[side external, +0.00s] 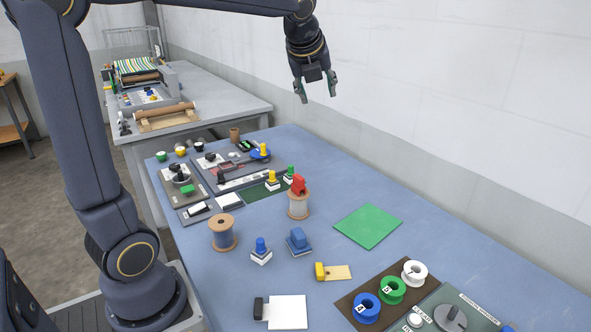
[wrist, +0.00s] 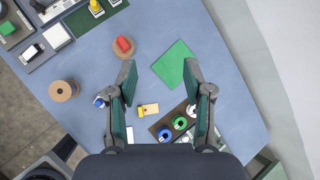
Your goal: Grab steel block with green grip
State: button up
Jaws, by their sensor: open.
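A small pale steel block with a green grip (side external: 291,172) stands on the blue table, at the corner of a dark green mat (side external: 258,191). It is just behind the spool with the red piece on top, and beside a similar block with a yellow grip (side external: 272,180). In the wrist view the yellow-gripped block (wrist: 96,8) is at the top edge, and the green-gripped one is only partly in frame beside it. My gripper (side external: 318,94) is open and empty, high above the table. Its spread fingers (wrist: 159,75) point down over the right part of the table.
A spool with a red piece (side external: 299,187) stands close in front of the block. A bare spool (side external: 222,234), blue-gripped blocks (side external: 261,250) and a flat green sheet (side external: 368,226) lie around. A wall (side external: 450,110) runs along the far side.

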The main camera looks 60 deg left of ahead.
jog(key=w+a+f+m+g, duration=0.1)
jog(key=w+a+f+m, duration=0.2)
jog(key=w+a+f, duration=0.5)
jog(key=n+g+h, duration=0.1)
jog(key=n+g, duration=0.1)
jog(key=g, duration=0.1)
send_near(290, 166)
jog(key=x, duration=0.4)
jog(key=shift+s+d+f, duration=0.1)
jog(key=shift+f, duration=0.05)
jog(key=x, duration=0.6)
jog(key=shift+w+f, duration=0.2)
jog(key=shift+w, duration=0.05)
jog(key=shift+t, duration=0.3)
jog(key=shift+c, duration=0.2)
jog(key=shift+r, duration=0.1)
grip_shut()
